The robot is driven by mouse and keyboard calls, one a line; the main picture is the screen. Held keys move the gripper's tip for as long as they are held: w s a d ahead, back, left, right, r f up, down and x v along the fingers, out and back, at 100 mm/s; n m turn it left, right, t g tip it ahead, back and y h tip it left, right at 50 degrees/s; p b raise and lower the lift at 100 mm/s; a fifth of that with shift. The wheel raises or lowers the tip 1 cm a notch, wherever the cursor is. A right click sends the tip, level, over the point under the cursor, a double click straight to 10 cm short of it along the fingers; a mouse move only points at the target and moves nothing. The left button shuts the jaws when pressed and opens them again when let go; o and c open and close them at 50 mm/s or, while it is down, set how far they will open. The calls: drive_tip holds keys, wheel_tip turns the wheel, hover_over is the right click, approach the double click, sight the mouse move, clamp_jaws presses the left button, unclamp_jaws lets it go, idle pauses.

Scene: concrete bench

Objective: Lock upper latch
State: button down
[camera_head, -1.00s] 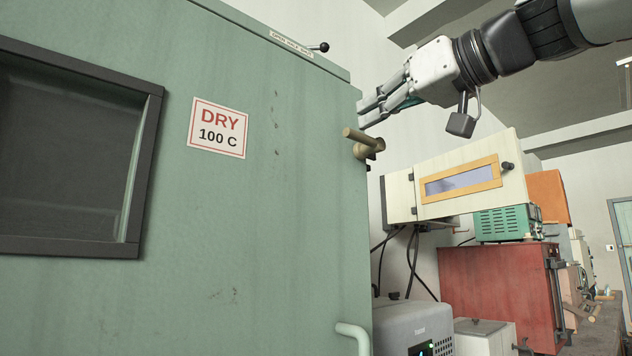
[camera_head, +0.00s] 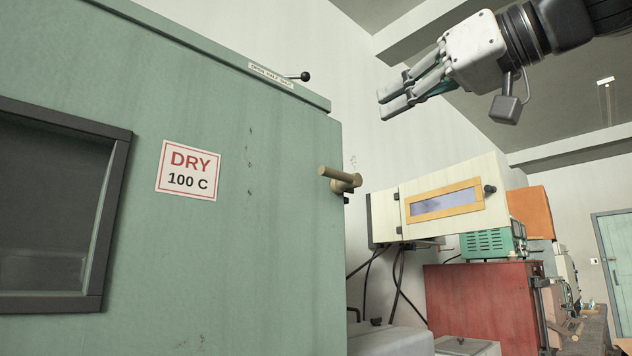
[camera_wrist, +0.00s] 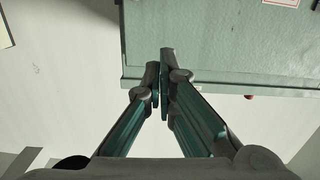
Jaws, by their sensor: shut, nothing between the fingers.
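The upper latch (camera_head: 342,179) is a tan, brass-like handle at the right edge of the green oven door (camera_head: 270,260). Its bar points left, roughly level, over the door's edge. My gripper (camera_head: 386,103) is above and to the right of the latch in the head view, apart from it, with fingers pointing left. Its fingers are shut and empty. In the wrist view my gripper (camera_wrist: 163,80) has its fingertips together in front of the green oven (camera_wrist: 215,45). The latch cannot be made out clearly there.
A small black-knobbed lever (camera_head: 303,76) sits on the oven's top edge. A cream cabinet with a window (camera_head: 430,205), a green instrument (camera_head: 490,243) and a red cabinet (camera_head: 480,290) stand at the right. Free air lies between my gripper and the white wall.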

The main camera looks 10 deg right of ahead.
drive_tip(key=shift+v, duration=1.1)
wheel_tip(320, 180, down, 30)
drive_tip(key=s+a+m+g+h, duration=0.2)
drive_tip(key=a+m+g+h, duration=0.15)
drive_tip(key=g, duration=0.35)
drive_tip(key=s+d+f+m+g+h, duration=0.25)
drive_tip(key=s+f, duration=0.55)
drive_tip(key=f, duration=0.5)
drive_tip(key=s+d+f+m+g+h, duration=0.1)
drive_tip(key=s+d+f+g+h, duration=0.25)
drive_tip(key=s+f, duration=0.75)
drive_tip(key=w+a+r+t+p, duration=0.1)
drive_tip(key=w+r+t+p, duration=0.1)
drive_tip(key=r+p, duration=1.4)
drive_tip(key=shift+w+a+r+t+p, duration=0.15)
drive_tip(key=shift+w+r+t+p, duration=0.3)
drive_tip(key=shift+p, duration=0.55)
